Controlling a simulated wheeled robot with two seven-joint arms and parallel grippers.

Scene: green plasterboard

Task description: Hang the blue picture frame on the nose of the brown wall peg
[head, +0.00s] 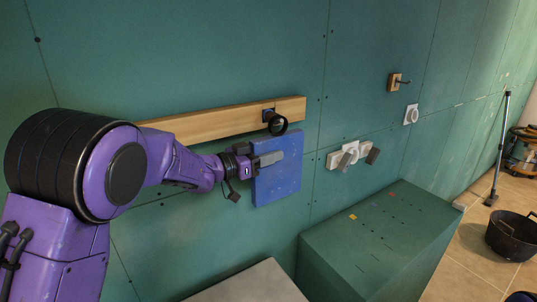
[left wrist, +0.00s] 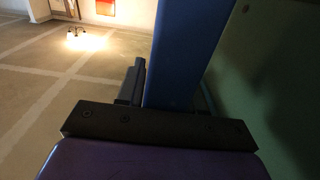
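The blue picture frame (head: 288,182) is a flat blue panel, upright in front of the green wall below a wooden rail. My left gripper (head: 268,159) is shut on its left edge, with one grey finger across its front. In the left wrist view the blue frame (left wrist: 186,55) stands edge-on between the fingers. A black ring (head: 277,124) shows at the frame's top, in front of a small blue block on the rail; whether it touches the block I cannot tell. The brown wall peg (head: 394,82) is farther right and higher, with a dark nose sticking out. My right gripper is not in view.
The wooden rail (head: 220,119) runs along the wall behind the frame. A green box (head: 375,245) stands below. A black bucket (head: 512,237) is on the floor.

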